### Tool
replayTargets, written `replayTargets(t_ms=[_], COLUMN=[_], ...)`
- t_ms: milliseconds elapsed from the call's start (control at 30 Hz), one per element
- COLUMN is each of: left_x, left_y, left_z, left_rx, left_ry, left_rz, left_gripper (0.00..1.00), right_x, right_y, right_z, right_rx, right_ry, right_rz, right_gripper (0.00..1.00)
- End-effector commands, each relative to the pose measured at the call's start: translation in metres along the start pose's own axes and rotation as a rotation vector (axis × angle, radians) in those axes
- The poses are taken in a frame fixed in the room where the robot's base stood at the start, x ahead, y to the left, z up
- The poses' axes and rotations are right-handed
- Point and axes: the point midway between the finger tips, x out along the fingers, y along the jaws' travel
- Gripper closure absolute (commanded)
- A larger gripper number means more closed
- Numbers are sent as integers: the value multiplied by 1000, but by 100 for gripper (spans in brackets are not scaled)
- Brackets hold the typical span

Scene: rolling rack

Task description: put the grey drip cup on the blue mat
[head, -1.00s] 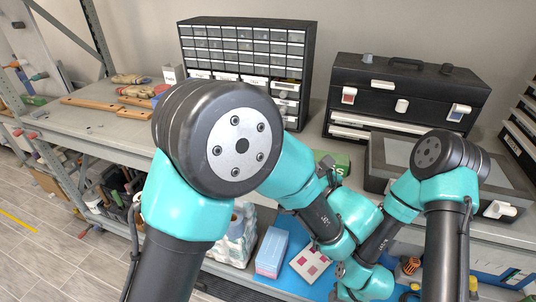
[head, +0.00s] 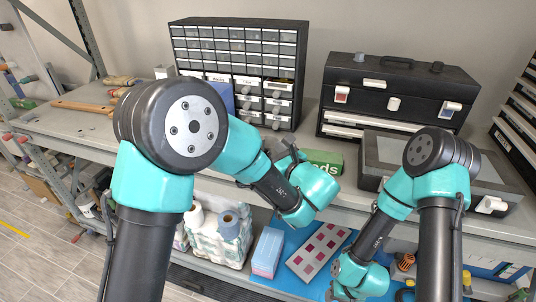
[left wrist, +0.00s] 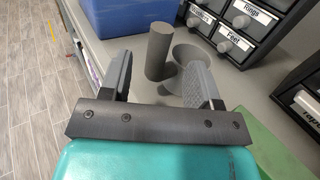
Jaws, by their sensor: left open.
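The grey drip cup (left wrist: 161,55) shows in the left wrist view as an upright dark grey cylinder with a flared grey part close behind it on the right. I cannot tell whether the two are joined. My left gripper (left wrist: 160,78) is open, with the cylinder between its fingers and no clear contact. In the head view my left gripper (head: 287,153) is over the grey worktop in front of the drawer cabinet, and the cup is hidden. The blue mat (head: 305,289) lies on the lower shelf. My right gripper is low over the shelf, its fingers unclear.
A blue bin (left wrist: 122,14) stands beyond the left finger. The small-drawer cabinet (head: 240,58) is behind. A green box (head: 325,159) sits right of my left gripper. A tissue box (head: 266,252) and a card with pink squares (head: 318,250) take up part of the mat.

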Motion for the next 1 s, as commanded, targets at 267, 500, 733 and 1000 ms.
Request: replayTargets(t_ms=[267, 500, 733, 1000], left_x=[23, 23, 40, 72], left_y=[0, 0, 1, 2], left_z=[0, 0, 1, 2], left_rx=[1, 1, -1, 0], left_ry=[-1, 0, 1, 2], left_rz=[0, 0, 3, 1], left_gripper=[43, 43, 43, 43], right_x=[0, 0, 0, 0], right_y=[0, 0, 0, 0], right_z=[0, 0, 0, 0], right_rx=[0, 0, 0, 0], right_ry=[0, 0, 0, 0], right_rz=[0, 0, 0, 0], right_gripper=[57, 57, 57, 57])
